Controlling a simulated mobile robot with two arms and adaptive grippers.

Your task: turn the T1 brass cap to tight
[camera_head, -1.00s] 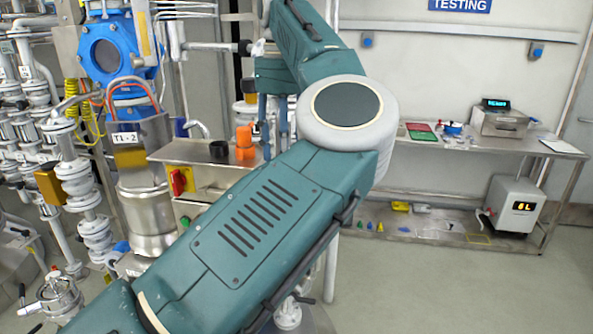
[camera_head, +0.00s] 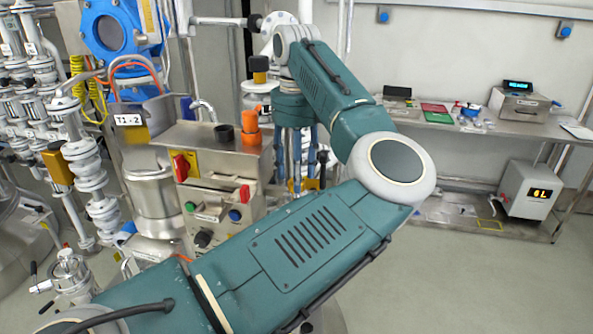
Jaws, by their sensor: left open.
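My left gripper (camera_head: 298,185) hangs pointing down at the end of the teal arm, beside the steel bench unit. Its blue fingers are spread and open; a small yellow patch shows by their tips, and I cannot tell what it is. I cannot make out the T1 brass cap for certain. A fitting with a dark top and a gold band (camera_head: 260,77) stands on a white flange just left of the gripper's wrist. A label plate reading like T1-2 (camera_head: 128,120) is at left. My right gripper is not in view.
The steel bench unit (camera_head: 195,138) carries an orange fitting (camera_head: 250,130), a black cup (camera_head: 224,133) and a red switch (camera_head: 181,165). White pipework (camera_head: 85,160) crowds the left. A steel table (camera_head: 465,122) stands at the right wall. The floor at right is clear.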

